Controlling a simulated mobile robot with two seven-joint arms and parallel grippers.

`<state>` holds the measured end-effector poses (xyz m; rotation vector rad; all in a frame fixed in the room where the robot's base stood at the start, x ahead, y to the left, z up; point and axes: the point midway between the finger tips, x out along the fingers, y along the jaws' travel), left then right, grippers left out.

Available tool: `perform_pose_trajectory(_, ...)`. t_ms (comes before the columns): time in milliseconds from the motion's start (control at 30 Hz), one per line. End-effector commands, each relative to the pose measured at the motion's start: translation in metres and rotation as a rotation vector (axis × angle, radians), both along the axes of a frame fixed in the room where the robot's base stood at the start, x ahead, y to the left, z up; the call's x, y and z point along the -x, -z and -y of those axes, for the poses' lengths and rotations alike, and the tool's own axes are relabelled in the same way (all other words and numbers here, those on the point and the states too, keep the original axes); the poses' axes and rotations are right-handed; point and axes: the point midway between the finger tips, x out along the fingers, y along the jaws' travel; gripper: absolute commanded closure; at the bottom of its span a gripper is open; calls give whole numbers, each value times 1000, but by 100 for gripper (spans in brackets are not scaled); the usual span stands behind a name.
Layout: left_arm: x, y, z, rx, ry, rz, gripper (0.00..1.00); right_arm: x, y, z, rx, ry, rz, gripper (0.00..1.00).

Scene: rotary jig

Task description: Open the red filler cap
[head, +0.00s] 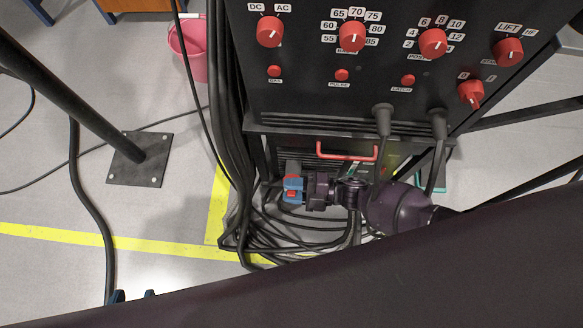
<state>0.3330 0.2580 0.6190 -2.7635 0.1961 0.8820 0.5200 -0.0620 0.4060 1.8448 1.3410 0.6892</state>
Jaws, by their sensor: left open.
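A small red part, which looks like the red filler cap (292,194), shows low at the front left of the black machine. My right gripper (291,190), with blue fingertips, comes in from the right and has its fingers around this red part. The fingers hide most of it, and whether they press on it cannot be told. A dark grey cylinder (293,167) stands just behind the fingers.
The black machine's panel (400,65) carries several red knobs and buttons. A red handle (347,152) sits below it. Black cables (232,130) hang and coil on the floor beside the right gripper. A pink bucket (190,50) and a post's base plate (140,172) stand left.

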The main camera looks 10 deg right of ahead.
Motion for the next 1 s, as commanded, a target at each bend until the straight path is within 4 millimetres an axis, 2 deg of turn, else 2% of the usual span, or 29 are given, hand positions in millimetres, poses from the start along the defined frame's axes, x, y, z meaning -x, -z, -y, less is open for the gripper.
perform_pose_trajectory(233, 0, 0, 0, 0, 0, 1, 57, 0, 0, 0, -1, 1, 0, 67)
perform_pose_trajectory(367, -1, -2, 0, -1, 0, 3, 57, 2, 0, 8, 1, 1, 1, 67)
perform_pose_trajectory(800, -1, -3, 0, -10, 4, -14, 57, 25, -1, 77, 1, 1, 1, 67)
perform_pose_trajectory(1000, 0, -2, 0, -12, 6, -18, 57, 32, 0, 98, 0, 1, 0, 67)
